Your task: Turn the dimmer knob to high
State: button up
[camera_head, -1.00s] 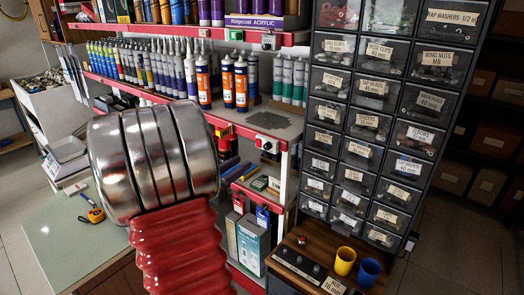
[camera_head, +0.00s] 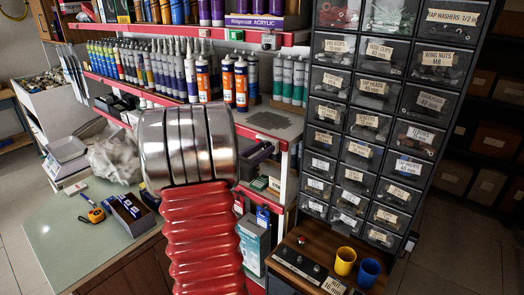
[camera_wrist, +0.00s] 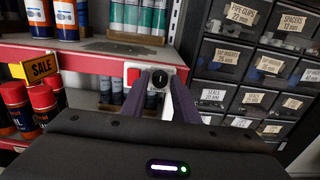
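The dimmer knob (camera_wrist: 159,77) is a round black knob on a pale plate, fixed to the red front rail of a shelf, in the wrist view. My gripper (camera_wrist: 160,88) points at the plate, with one dark purple finger on each side of the knob. The fingers are apart; I cannot tell whether they touch the knob. A small dark round shape (camera_wrist: 152,100) shows lower between the fingers.
A similar plate (camera_head: 268,41) is on the upper rail. Orange-labelled tubes (camera_head: 241,84) stand on the shelf above my gripper. The drawer cabinet (camera_head: 369,118) is close on the right. A yellow cup (camera_head: 345,261) and a blue cup (camera_head: 369,272) stand below.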

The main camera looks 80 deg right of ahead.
jog(key=shift+c, duration=0.7)
grip_shut()
jog(key=shift+m, duration=0.5)
jog(key=m, duration=0.2)
jog(key=shift+m, duration=0.4)
jog(key=m, duration=0.3)
jog(key=shift+m, duration=0.3)
jog(key=m, duration=1.9)
jog(key=f+m, duration=0.1)
jog(key=m, duration=0.9)
jog(key=shift+f, duration=0.1)
